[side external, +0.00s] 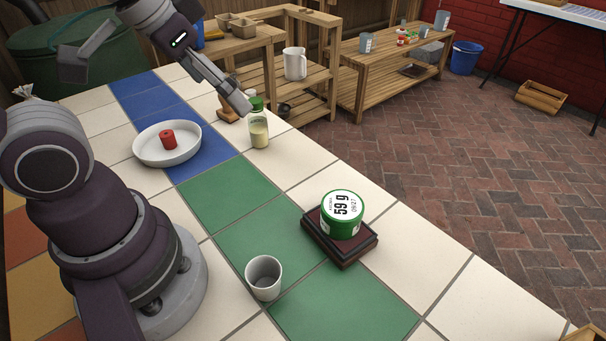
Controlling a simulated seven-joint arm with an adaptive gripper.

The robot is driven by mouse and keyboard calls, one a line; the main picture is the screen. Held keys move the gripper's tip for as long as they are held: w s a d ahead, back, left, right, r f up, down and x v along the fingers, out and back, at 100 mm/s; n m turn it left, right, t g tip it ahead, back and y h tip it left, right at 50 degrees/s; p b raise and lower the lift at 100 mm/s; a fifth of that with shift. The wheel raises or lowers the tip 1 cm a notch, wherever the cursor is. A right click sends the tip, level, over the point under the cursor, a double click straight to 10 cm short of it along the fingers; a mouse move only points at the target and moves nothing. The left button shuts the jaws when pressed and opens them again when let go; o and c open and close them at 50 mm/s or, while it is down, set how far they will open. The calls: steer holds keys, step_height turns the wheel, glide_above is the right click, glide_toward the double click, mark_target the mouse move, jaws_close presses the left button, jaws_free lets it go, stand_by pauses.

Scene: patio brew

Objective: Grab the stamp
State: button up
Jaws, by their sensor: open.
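An upright wooden piece with a narrow handle and a wider base (228,115), likely the stamp, stands on the tiled table near its far edge. My gripper (241,102) is open and angled downward in front of it, covering part of it. No hold on it is visible, and I cannot tell the exact gap between them.
A green-lidded jar (259,133) stands close to the gripper's tip. A white dish (142,152) holds a red cylinder (168,139). A white cup (263,282) stands in front.

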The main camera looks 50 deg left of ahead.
steer(key=shift+s+d+f, duration=0.35)
steer(key=shift+s+f, duration=0.05)
steer(key=shift+s, duration=0.05)
steer(key=c, duration=0.7)
steer(key=shift+o, duration=0.2)
steer(key=shift+w+a, duration=0.1)
steer(key=n+g+y, duration=0.2)
steer(key=n+y, duration=0.4)
steer(key=n, duration=0.5)
glide_above(226, 106)
steer(key=s+d, duration=0.1)
steer(key=s, duration=0.1)
step_height(226, 106, down, 12)
steer(key=f, duration=0.1)
steer(key=shift+h, duration=0.3)
steer(key=shift+w+d+x, duration=0.1)
steer(key=shift+w+x, duration=0.1)
steer(key=shift+x, duration=1.15)
steer(key=shift+w+d+x, duration=0.1)
steer(key=shift+w+x, duration=0.15)
steer(key=shift+x, duration=1.1)
